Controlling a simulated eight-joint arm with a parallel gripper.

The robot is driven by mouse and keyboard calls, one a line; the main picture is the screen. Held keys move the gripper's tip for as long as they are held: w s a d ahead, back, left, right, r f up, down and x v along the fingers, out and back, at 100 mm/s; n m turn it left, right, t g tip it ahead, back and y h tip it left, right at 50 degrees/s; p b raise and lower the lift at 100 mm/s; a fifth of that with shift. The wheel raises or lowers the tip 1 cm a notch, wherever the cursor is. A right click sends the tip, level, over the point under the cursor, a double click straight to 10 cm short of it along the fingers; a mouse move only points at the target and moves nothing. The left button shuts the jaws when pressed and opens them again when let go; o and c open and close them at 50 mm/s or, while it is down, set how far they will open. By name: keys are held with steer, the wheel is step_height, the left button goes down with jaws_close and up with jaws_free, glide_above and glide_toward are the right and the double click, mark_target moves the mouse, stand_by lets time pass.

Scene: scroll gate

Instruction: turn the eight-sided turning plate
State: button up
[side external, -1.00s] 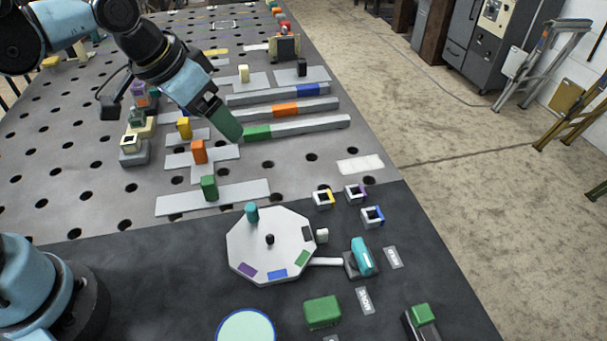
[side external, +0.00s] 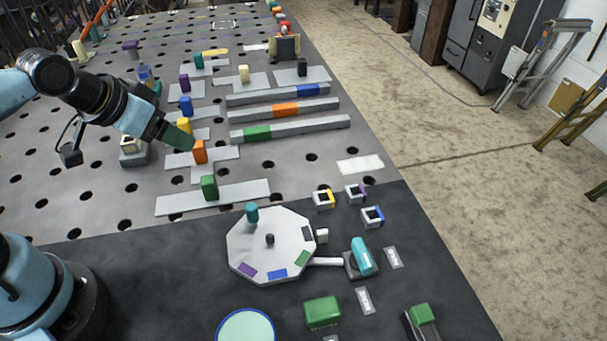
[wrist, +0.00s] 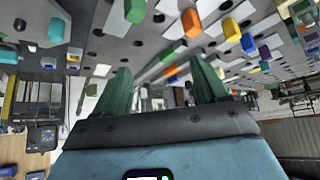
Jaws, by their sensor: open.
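The eight-sided turning plate (side external: 262,262) is white and lies on the dark mat in the side external view. It has a black centre knob (side external: 270,239), a teal peg (side external: 252,212) standing at its back rim, and purple, blue, green and black patches along its edge. My gripper (side external: 188,143) is up and behind the plate, close to the orange block (side external: 199,152) in that view, well apart from the plate. In the wrist view my gripper (wrist: 165,88) shows two green fingers spread apart with nothing between them. The plate is not clearly seen there.
A teal-handled lever (side external: 362,257) stands right of the plate, by a white bar. Small square rings (side external: 372,217) sit behind it. A green block (side external: 322,312) and a round pale disc (side external: 246,327) are in front. Grey rails with coloured sliders (side external: 290,129) lie behind.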

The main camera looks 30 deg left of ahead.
steer(key=d+m+g, duration=0.1)
steer(key=d+m, duration=0.1)
steer(key=w+d+r+m+g, duration=0.1)
steer(key=d+m, duration=0.1)
steer(key=m, duration=0.1)
steer(key=d+m+g, duration=0.1)
steer(key=d+m, duration=0.1)
steer(key=d, duration=0.1)
steer(key=shift+w+r+m+h, duration=0.25)
steer(key=shift+r+m+h, duration=0.05)
steer(key=shift+r+h, duration=0.1)
steer(key=c, duration=0.4)
steer(key=m+g, duration=0.4)
steer(key=m, duration=0.5)
glide_toward(251, 207)
steer(key=shift+y, duration=0.4)
steer(key=f, duration=0.9)
steer(key=shift+d+f, duration=0.35)
jaws_close()
